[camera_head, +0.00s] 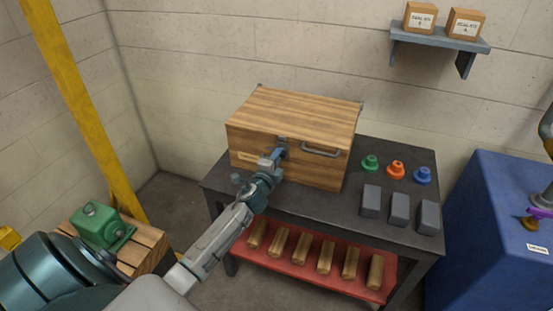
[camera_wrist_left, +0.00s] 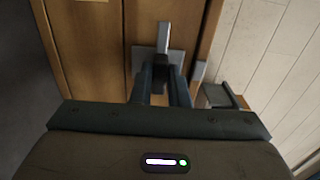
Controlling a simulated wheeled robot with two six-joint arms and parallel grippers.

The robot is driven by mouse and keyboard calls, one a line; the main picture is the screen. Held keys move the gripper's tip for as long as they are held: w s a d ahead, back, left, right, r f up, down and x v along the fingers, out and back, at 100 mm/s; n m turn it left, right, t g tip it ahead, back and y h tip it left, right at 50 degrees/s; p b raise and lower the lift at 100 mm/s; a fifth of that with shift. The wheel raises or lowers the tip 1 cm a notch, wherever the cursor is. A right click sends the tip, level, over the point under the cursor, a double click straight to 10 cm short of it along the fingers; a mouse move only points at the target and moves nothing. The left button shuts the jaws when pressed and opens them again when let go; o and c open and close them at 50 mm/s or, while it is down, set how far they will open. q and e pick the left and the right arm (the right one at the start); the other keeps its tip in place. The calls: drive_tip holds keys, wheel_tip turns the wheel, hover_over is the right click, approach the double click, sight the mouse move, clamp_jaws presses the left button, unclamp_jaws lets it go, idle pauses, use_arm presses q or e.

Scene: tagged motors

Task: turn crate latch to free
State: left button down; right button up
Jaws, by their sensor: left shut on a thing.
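A wooden crate (camera_head: 295,110) with a closed lid stands on the dark workbench. Its latch (camera_head: 283,140) is on the front face near the lid seam, left of a grey carry handle (camera_head: 321,152). My left gripper (camera_head: 277,156) reaches up to the front of the crate and is shut on the latch. In the left wrist view, the latch (camera_wrist_left: 164,38) shows as a light metal bar and plate between and beyond the fingers of my left gripper (camera_wrist_left: 160,85). The fingers partly hide the latch. My right gripper is not in view.
Green (camera_head: 370,163), orange (camera_head: 396,169) and blue (camera_head: 422,175) knobs and grey blocks (camera_head: 399,209) sit right of the crate. Several wooden pieces lie on the red lower shelf (camera_head: 262,258). A blue cabinet (camera_head: 490,230) stands right. A green motor (camera_head: 103,227) sits lower left.

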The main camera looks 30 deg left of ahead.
use_arm(q)
drive_tip(key=shift+f, duration=0.1)
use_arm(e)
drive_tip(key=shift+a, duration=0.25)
use_arm(q)
drive_tip(key=c, duration=1.5)
unclamp_jaws()
drive_tip(key=shift+c, duration=0.2)
drive_tip(key=shift+o, duration=0.7)
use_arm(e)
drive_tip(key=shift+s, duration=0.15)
